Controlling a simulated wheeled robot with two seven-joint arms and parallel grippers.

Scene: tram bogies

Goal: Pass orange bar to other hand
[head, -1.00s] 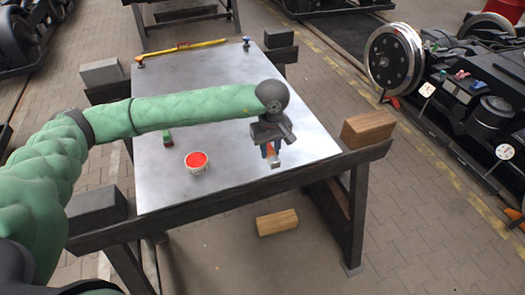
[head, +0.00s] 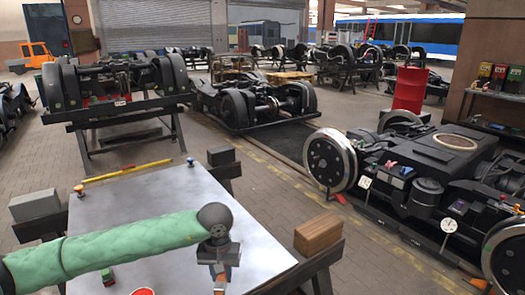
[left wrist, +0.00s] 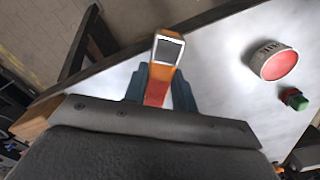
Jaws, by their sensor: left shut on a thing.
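My left gripper (head: 219,274) is above the near right part of the metal table (head: 165,215). In the left wrist view, the left gripper (left wrist: 161,88) is shut on the orange bar (left wrist: 157,94), which sits between its two blue-grey fingers. The bar has a grey square end face and a red-orange part nearer the palm. In the head view only a little of the orange bar (head: 229,273) shows beside the fingers. My right gripper is in neither view.
A white tub with red contents (left wrist: 275,62) and a small green and red object (left wrist: 294,99) are on the table. A wooden block (head: 318,234) is at the right corner. Wheeled bogies (head: 400,175) stand to the right.

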